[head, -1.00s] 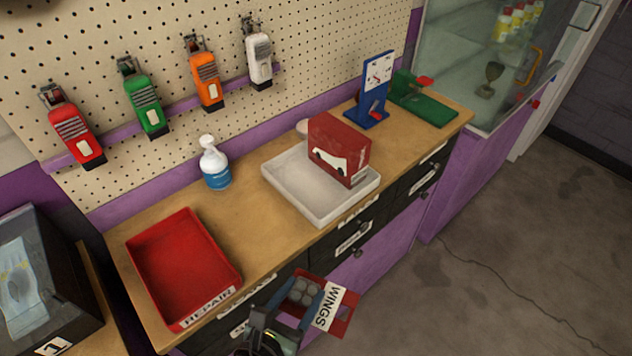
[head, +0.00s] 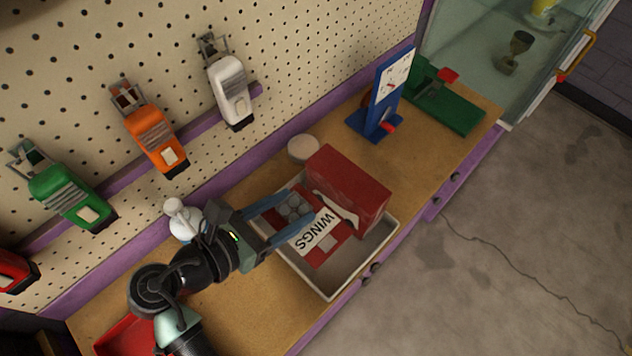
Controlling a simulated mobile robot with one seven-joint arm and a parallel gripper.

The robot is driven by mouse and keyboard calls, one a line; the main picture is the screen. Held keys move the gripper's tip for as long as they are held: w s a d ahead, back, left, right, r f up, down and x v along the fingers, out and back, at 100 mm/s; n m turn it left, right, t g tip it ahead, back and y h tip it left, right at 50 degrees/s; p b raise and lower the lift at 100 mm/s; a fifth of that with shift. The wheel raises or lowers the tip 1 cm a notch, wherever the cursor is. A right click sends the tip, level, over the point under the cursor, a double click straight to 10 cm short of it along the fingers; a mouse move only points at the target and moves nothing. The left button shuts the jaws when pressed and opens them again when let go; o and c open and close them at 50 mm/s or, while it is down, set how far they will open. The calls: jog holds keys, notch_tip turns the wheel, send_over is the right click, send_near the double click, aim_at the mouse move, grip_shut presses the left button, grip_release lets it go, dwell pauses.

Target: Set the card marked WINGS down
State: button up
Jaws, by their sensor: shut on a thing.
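The card marked WINGS (head: 332,250) is red with a white label and a grey cluster of round bumps. My gripper (head: 292,217) is shut on it, with one blue finger along each side. The card is over the white tray (head: 332,288), next to a red box (head: 358,187) with a white car-like shape. I cannot tell whether the card touches the tray floor. The box stands in the tray, and my fingers and the card hide part of the tray.
A white pump bottle (head: 183,218) stands close behind my arm. A red tray (head: 125,338) is at the lower left. A blue stand (head: 385,95) and a green device (head: 445,98) are at the right end of the worktop. Several clippers hang on the pegboard.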

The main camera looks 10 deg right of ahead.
aim_at(290, 222)
jog(key=shift+w+f, duration=0.1)
jog(key=shift+w, duration=0.25)
jog(key=f, duration=0.5)
jog(key=shift+s, duration=0.2)
jog(key=shift+f+b, duration=0.4)
jog(key=shift+f, duration=1.85)
jog(key=shift+f, duration=0.1)
jog(key=o, duration=1.3)
